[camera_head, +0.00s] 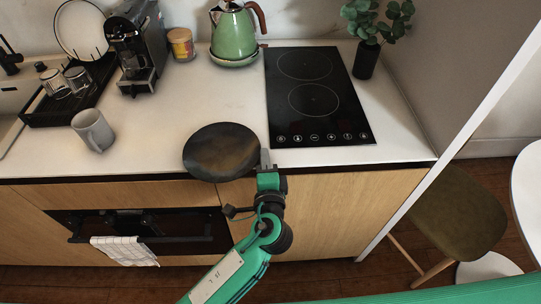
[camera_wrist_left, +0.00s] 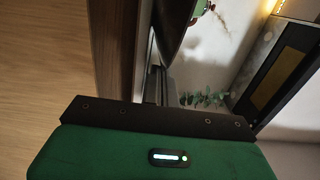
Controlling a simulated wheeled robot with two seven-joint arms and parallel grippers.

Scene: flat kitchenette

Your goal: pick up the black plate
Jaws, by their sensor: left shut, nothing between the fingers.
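The black plate (camera_head: 221,152) is round and dark with a brownish sheen. It is at the front of the white counter (camera_head: 150,120), and its near rim reaches past the front edge in the head view. My left gripper (camera_head: 265,158) is at the plate's right rim, fingers shut and empty. I cannot tell whether they touch the plate. In the left wrist view the plate's dark underside (camera_wrist_left: 176,22) shows at the top, just beyond the narrow fingertips (camera_wrist_left: 157,82). My right gripper is out of view.
A black cooktop (camera_head: 318,98) lies right of the plate. A green kettle (camera_head: 234,36) stands behind, and a grey mug (camera_head: 93,130) stands to the left. A coffee machine (camera_head: 136,48) and dish rack (camera_head: 68,92) are farther back left. The counter between mug and plate is clear.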

